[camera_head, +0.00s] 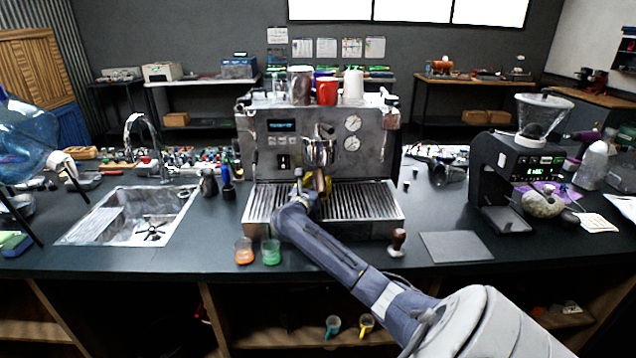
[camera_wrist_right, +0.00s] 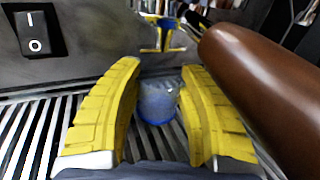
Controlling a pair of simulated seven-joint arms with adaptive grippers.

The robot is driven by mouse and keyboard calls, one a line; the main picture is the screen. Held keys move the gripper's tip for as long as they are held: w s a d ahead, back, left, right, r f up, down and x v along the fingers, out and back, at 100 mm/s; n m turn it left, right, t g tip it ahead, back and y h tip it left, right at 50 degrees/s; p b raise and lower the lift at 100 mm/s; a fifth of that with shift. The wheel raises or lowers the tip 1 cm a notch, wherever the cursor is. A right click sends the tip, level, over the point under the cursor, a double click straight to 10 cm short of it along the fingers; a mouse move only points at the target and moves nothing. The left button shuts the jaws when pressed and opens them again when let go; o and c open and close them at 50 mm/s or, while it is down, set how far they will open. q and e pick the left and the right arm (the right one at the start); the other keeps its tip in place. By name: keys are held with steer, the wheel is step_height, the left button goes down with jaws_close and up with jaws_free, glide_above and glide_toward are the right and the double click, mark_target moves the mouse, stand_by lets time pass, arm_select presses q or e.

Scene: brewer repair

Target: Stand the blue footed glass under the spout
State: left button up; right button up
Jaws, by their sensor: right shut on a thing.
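The blue footed glass (camera_wrist_right: 158,102) shows in the right wrist view between the yellow fingers of my right gripper (camera_wrist_right: 155,115), which is shut on it. The glass appears just above the slatted drip tray (camera_wrist_right: 35,130); I cannot tell whether its foot touches the slats. In the head view my right gripper is in front of the espresso machine (camera_head: 270,160), over its drip tray (camera_head: 375,200), and hides the glass. The portafilter (camera_head: 319,152) is fitted in the machine, with its brown handle pointing forward. The handle (camera_wrist_right: 265,95) is right of the fingers. My left gripper is not visible.
An orange cup (camera_head: 244,252) and a green cup (camera_head: 271,252) stand in front of the machine. A tamper (camera_head: 397,242) stands right of them, beside a dark mat (camera_head: 455,246). A grinder (camera_head: 505,170) is farther right and a sink (camera_head: 135,215) is at left.

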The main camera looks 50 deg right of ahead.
steer(key=o, duration=1.2)
steer(key=v, duration=1.2)
steer(key=shift+r, duration=0.2)
